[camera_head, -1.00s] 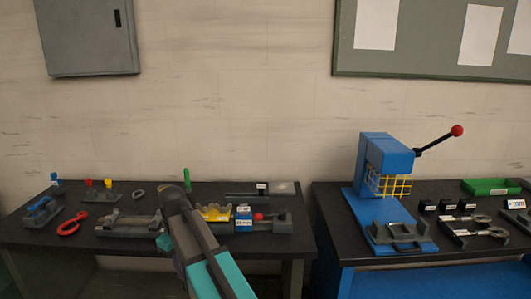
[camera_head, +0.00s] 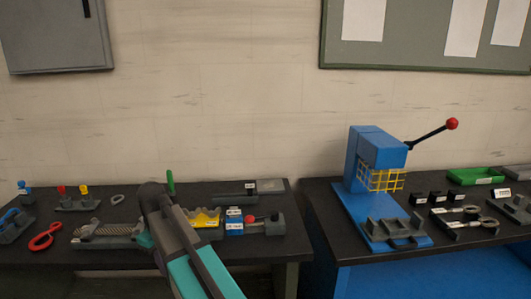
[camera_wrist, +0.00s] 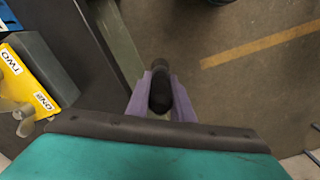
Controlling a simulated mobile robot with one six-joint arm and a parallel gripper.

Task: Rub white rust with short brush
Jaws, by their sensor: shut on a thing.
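My gripper (camera_wrist: 160,95), with purple fingers, is shut on a dark, rounded thing (camera_wrist: 160,92) seen end-on in the wrist view. I cannot tell from its shape whether it is the short brush. Below it lies floor, just off the table edge. In the head view, my arm mostly hides the gripper. A green upright handle (camera_head: 170,182) shows behind my arm; what it belongs to is hidden. A grey fixture with a ribbed, chain-like length (camera_head: 105,230) lies left of my arm. No white rust can be made out.
A yellow toothed block (camera_head: 208,217) and blue labelled blocks (camera_head: 235,222) stand right of my arm. The yellow block (camera_wrist: 28,82) is left in the wrist view. A red loop (camera_head: 45,236) lies left. A blue press (camera_head: 375,160) stands on the right table.

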